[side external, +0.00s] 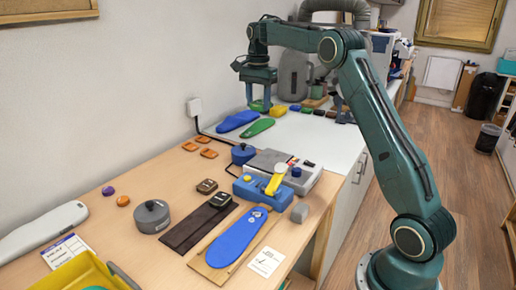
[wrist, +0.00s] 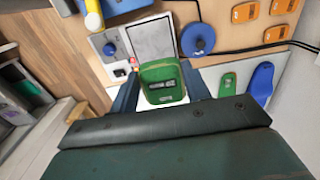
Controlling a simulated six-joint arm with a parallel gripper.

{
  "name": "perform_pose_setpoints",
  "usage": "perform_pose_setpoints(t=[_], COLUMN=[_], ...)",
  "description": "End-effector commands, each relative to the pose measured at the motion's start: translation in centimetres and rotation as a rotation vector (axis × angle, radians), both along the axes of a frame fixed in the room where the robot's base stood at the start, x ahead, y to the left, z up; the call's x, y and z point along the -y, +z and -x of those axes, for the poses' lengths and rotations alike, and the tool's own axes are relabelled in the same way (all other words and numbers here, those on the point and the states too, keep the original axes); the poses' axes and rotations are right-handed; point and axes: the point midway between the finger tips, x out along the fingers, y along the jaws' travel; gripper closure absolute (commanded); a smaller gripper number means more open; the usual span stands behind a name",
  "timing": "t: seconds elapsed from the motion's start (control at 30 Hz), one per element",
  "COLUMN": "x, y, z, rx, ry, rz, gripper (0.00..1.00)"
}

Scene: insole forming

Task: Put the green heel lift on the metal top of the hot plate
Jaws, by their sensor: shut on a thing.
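The green heel lift (wrist: 163,84) is between the two fingers of my gripper (wrist: 160,92) in the wrist view. In the side external view, my gripper (side external: 260,98) points down with the green heel lift (side external: 258,107) low between its fingers, above the white far part of the bench. The hot plate (side external: 308,180) is a grey box nearer the side camera, apart from my gripper. Its metal top (side external: 268,162) looks bare. The metal top also shows in the wrist view (wrist: 152,40), just beyond the heel lift in the picture.
A blue round-handled piece (side external: 243,154) stands beside the hot plate. A blue device with a yellow lever (side external: 262,190) stands in front of it. A green insole (side external: 257,128) and a blue insole (side external: 237,121) lie on the white surface. Orange pieces (side external: 208,153) lie near the wall.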

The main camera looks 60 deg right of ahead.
Motion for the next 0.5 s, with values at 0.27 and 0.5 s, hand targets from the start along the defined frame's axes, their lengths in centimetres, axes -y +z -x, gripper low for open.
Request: perform_pose_setpoints(t=[0.27,0.5], x=[2.2,2.2], y=[1.1,0.6], z=[2.7,2.8], rx=[0.0,-0.002], ry=[0.011,0.012], rz=[0.0,-0.001], gripper=[0.74,0.74])
